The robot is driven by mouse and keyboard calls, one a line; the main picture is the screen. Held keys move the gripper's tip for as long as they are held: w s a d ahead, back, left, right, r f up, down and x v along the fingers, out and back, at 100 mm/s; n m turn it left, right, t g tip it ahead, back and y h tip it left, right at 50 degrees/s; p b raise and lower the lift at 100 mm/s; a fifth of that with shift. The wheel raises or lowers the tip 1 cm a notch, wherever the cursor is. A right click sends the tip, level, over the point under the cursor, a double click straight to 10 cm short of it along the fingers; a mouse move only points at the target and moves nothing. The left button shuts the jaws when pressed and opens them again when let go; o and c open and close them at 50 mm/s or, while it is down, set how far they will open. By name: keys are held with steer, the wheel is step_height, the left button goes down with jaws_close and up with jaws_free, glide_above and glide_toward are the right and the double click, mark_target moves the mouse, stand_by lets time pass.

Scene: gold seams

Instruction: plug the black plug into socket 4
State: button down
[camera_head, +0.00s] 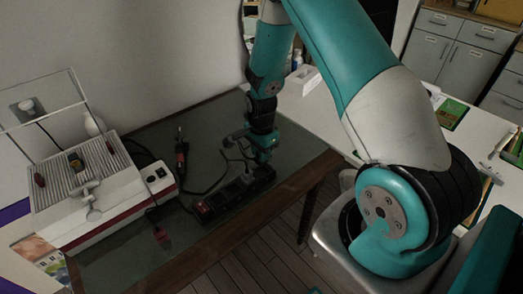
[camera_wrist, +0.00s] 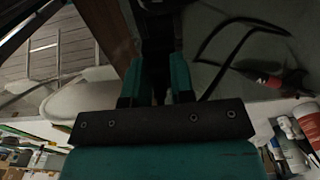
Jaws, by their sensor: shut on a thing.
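A black power strip (camera_head: 236,192) lies on the dark green table mat, with a red part at its near left end. My gripper (camera_head: 262,156) is at the far right part of the strip, pointing down. In the wrist view, my gripper (camera_wrist: 155,85) has its two teal fingers close around a dark thing, which I take to be the black plug (camera_wrist: 155,58). The plug's prongs and the socket below are hidden, so I cannot tell whether it touches the strip. Socket numbers are too small to read.
A white machine (camera_head: 125,200) with a ribbed top stands at the left. A red-handled tool (camera_head: 181,152) and dark cables lie on the mat left of the strip. A red plug-like piece (camera_head: 161,237) lies near the front. The wooden table edge (camera_head: 285,202) is close on the right.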

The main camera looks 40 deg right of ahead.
steer(key=shift+f+b, duration=1.35)
steer(key=shift+f, duration=0.75)
steer(key=shift+f+b, duration=0.3)
steer(key=shift+f, duration=0.3)
stand_by(0.6)
steer(key=c, duration=0.9)
jaws_free()
steer(key=shift+r, duration=0.1)
step_height(320, 180, up, 17)
steer(key=shift+r+b, duration=0.15)
steer(key=shift+b, duration=0.3)
